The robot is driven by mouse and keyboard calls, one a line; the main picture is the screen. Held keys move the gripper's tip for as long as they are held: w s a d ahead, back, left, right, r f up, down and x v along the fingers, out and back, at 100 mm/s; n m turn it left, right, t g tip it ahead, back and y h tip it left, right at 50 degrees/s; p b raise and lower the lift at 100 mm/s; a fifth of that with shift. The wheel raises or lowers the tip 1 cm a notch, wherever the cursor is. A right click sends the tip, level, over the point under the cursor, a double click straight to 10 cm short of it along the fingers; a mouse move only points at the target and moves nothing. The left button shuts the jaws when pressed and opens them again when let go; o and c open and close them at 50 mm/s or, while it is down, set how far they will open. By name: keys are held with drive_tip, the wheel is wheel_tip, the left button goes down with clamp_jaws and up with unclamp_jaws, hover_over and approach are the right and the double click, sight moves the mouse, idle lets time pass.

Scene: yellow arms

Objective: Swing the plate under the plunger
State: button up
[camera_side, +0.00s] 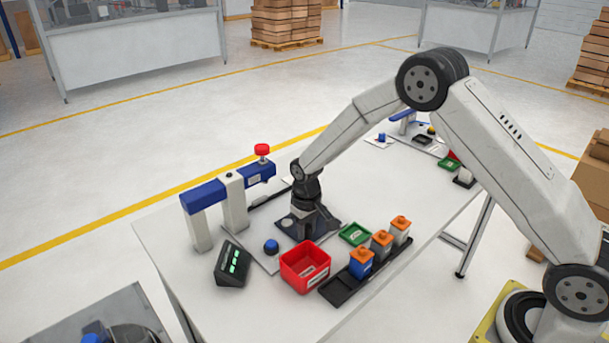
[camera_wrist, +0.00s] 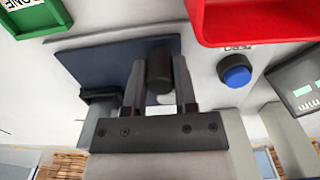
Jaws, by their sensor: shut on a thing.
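The dark blue plate (camera_side: 328,222) lies low over the table, and its flat face shows in the wrist view (camera_wrist: 90,62). A black upright post (camera_wrist: 159,68) stands at the plate, between my two fingers. My gripper (camera_side: 303,230) points down at the plate, and in the wrist view my gripper (camera_wrist: 160,85) is shut on the post. The plunger with its red knob (camera_side: 262,150) is at the right end of the blue press arm (camera_side: 204,193), left of and behind my gripper. The plate sits to the right of the plunger, not below it. My gripper hides part of the plate.
A blue button (camera_side: 271,246) and a dark display (camera_side: 233,264) stand left of the plate. A red bin (camera_side: 304,268), a green tray (camera_side: 355,234) and a black rack (camera_side: 345,290) with orange-topped blocks (camera_side: 381,242) are in front. The table's right side has bare room.

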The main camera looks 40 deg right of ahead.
drive_tip(key=shift+w+d, duration=0.15)
drive_tip(key=shift+d, duration=0.8)
drive_tip(key=shift+d, duration=0.15)
drive_tip(key=shift+w+d, duration=0.35)
drive_tip(key=shift+d, duration=0.4)
drive_tip(key=shift+w+d, duration=0.1)
drive_tip(key=shift+d, duration=0.05)
drive_tip(key=shift+w+d, duration=0.45)
drive_tip(key=shift+d, duration=0.15)
idle(0.5)
drive_tip(key=shift+w, duration=0.1)
